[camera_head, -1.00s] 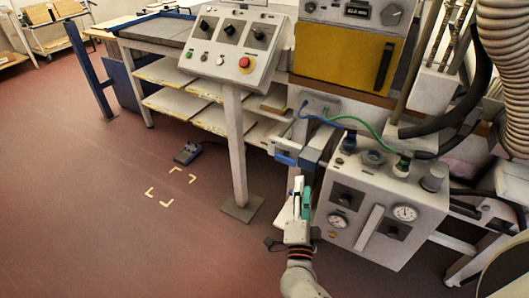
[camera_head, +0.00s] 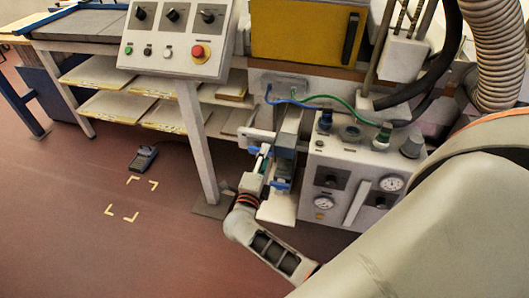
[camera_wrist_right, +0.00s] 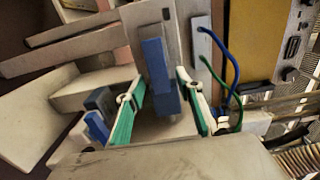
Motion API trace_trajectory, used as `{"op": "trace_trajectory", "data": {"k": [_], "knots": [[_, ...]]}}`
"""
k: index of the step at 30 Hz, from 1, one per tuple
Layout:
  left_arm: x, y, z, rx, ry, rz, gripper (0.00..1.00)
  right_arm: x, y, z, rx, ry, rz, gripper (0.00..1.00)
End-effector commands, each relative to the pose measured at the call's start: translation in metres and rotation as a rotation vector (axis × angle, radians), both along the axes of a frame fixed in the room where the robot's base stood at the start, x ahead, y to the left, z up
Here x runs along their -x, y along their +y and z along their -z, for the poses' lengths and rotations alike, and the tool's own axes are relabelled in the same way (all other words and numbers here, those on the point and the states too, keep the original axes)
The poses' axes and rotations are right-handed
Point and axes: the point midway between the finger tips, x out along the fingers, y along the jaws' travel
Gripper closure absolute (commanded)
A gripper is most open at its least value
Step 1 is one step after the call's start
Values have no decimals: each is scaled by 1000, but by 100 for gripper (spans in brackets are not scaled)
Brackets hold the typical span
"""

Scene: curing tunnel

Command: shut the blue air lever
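The blue air lever (camera_wrist_right: 155,65) shows in the right wrist view as a blue bar along a pale grey mount. It lies between the two fingers of my right gripper (camera_wrist_right: 158,98), which stand apart with green inner pads, one on each side. I see no clear contact between pads and bar. In the head view my right gripper (camera_head: 263,160) is beside the blue and grey fittings left of the pale gauge box (camera_head: 355,205). The lever is partly hidden there. My left gripper is not in view.
A control panel with a red button (camera_head: 198,52) stands on a post at the left, close to my right gripper. Blue and green hoses (camera_head: 335,100) run above the gauge box. Shelves (camera_head: 140,110) stand behind. A pedal (camera_head: 143,158) lies on the open floor.

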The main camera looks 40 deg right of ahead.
Motion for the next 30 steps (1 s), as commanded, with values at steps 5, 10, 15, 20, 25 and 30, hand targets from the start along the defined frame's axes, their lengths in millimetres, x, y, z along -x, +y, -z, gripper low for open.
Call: {"op": "trace_trajectory", "data": {"k": [5,10,15,20,25,30], "knots": [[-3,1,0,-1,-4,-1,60,-12,-14,0,3,1,-2,64],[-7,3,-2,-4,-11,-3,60,-16,-18,0,1,2,-1,64],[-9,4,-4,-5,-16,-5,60,-16,-18,0,1,1,-1,64],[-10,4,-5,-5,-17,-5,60,-15,-18,0,1,1,-1,100],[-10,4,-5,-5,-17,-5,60,-15,-18,0,1,1,-1,100],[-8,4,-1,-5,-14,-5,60,-15,-18,3,-14,-15,-1,100]]}}
